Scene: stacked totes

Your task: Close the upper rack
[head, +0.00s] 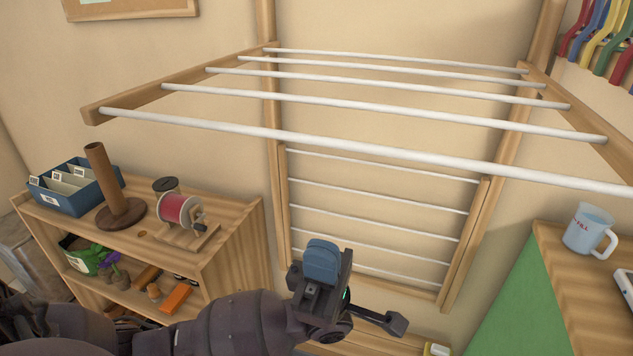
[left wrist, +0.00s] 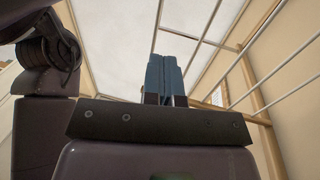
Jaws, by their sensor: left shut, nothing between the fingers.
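The upper rack (head: 380,98) is a wooden frame with several white rods, mounted on wall posts. In the head view it stands folded out from the wall, reaching toward me. A lower rack (head: 375,213) lies flat against the wall below it. My left gripper (head: 322,250) is in front of the lower rack, below the upper rack's front rod and apart from it. Its blue fingers are together and empty, as the left wrist view (left wrist: 168,80) also shows. White rods (left wrist: 285,75) cross the right of that view. My right gripper is not in view.
A wooden shelf (head: 225,235) at left holds a blue file box (head: 75,190), a brown peg stand (head: 120,210) and a red spool (head: 178,210). A wooden-topped counter (head: 570,275) with a mug (head: 588,230) stands at right. Coloured hangers (head: 600,35) hang upper right.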

